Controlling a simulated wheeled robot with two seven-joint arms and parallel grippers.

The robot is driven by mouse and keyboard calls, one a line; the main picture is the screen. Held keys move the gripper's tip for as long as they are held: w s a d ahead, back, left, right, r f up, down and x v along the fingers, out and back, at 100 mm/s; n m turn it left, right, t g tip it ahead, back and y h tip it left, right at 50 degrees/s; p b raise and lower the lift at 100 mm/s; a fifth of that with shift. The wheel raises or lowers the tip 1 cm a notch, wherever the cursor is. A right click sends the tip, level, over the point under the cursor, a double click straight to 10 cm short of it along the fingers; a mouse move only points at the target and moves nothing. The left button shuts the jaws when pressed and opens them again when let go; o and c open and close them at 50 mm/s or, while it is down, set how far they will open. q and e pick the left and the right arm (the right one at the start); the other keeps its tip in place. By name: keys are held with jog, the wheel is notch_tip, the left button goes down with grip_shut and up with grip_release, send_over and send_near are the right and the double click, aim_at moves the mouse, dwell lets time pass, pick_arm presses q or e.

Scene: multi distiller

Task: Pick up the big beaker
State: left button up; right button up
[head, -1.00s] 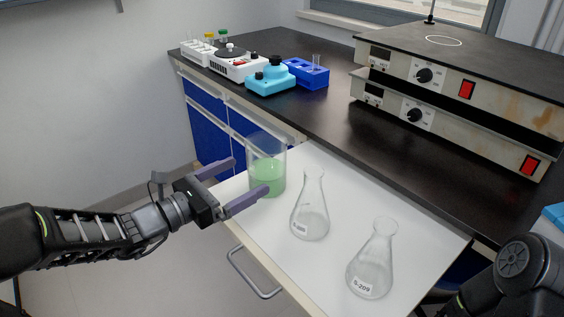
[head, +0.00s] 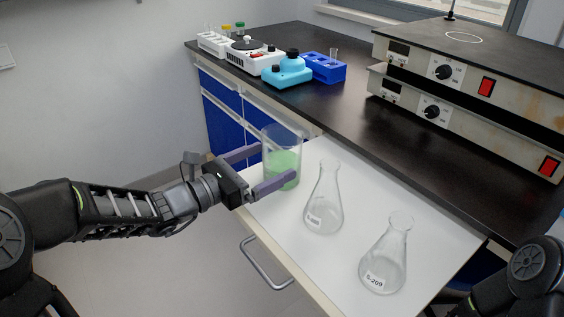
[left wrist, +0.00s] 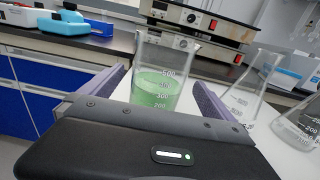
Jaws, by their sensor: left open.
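The big beaker (head: 283,158) is clear glass with green liquid and stands upright on the white pull-out shelf (head: 420,224). In the left wrist view the beaker (left wrist: 158,85) shows its volume marks and sits between the two purple fingers. My left gripper (head: 262,168) is open, with one finger on the far side of the beaker and one on the near side. In the left wrist view a gap shows between the beaker and the right finger; contact on the left is unclear. Only a dark part of my right arm shows at the lower right; its gripper is out of view.
Two conical flasks, one in the middle (head: 323,205) and one nearer (head: 386,262), stand right of the beaker on the shelf. The near finger is close to the middle flask. Stacked hot plates (head: 470,95) and small blue and white devices (head: 288,71) stand on the black bench.

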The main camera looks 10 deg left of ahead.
pick_arm(q)
jog(key=x, duration=0.4)
jog(key=shift+w+d+r+b, duration=0.1)
jog(key=shift+w+b, duration=0.1)
jog(key=shift+b, duration=0.1)
jog(key=c, duration=2)
jog(key=shift+r, duration=0.25)
notch_tip(320, 180, up, 10)
jog(key=p, duration=0.3)
jog(key=shift+f, duration=0.2)
dwell(0.7)
